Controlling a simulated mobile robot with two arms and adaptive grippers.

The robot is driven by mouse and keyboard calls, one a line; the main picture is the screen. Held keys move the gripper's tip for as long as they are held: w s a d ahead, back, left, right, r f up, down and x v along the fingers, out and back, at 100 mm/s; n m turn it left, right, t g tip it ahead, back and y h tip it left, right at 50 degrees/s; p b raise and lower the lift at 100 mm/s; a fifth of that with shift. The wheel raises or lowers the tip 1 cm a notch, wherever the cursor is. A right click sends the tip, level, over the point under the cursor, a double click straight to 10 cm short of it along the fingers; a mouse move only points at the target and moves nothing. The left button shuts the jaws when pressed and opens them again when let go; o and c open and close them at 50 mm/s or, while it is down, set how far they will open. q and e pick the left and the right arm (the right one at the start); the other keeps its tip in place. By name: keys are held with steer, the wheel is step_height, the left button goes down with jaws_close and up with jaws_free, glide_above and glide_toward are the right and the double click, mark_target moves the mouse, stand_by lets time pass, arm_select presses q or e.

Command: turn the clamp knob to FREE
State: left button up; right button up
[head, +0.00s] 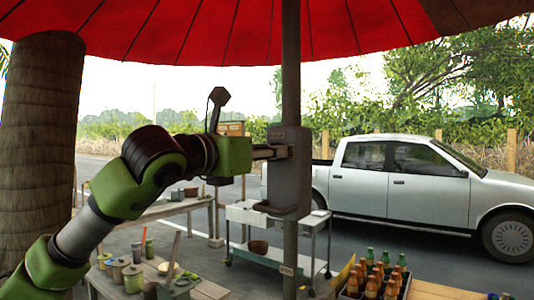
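A grey clamp box (290,188) is fixed around the dark upright pole (291,60) of the red umbrella. My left arm comes in from the lower left, and its gripper (272,152) reaches the upper left side of the box. The fingertips point right and appear to meet a small part on the box. The clamp knob cannot be made out clearly there, and neither its setting nor any FREE mark can be read. Whether the fingers are closed on it is too small to tell. My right gripper is not in view.
The red umbrella canopy (240,30) spreads overhead. A thick trunk (40,150) stands at left. Below are wooden tables with jars (133,278), a white cart (275,256), and a crate of bottles (372,280). A silver pickup (400,190) is parked behind.

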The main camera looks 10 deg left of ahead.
arm_select(q)
steer(key=m+b, duration=0.3)
steer(key=m, duration=0.5)
steer(key=m+b, duration=0.3)
steer(key=m, duration=0.6)
steer(key=shift+d+f, duration=0.15)
steer(key=shift+f, duration=0.05)
steer(key=shift+m, duration=0.3)
steer(key=o, duration=1.1)
steer(key=shift+d, duration=0.1)
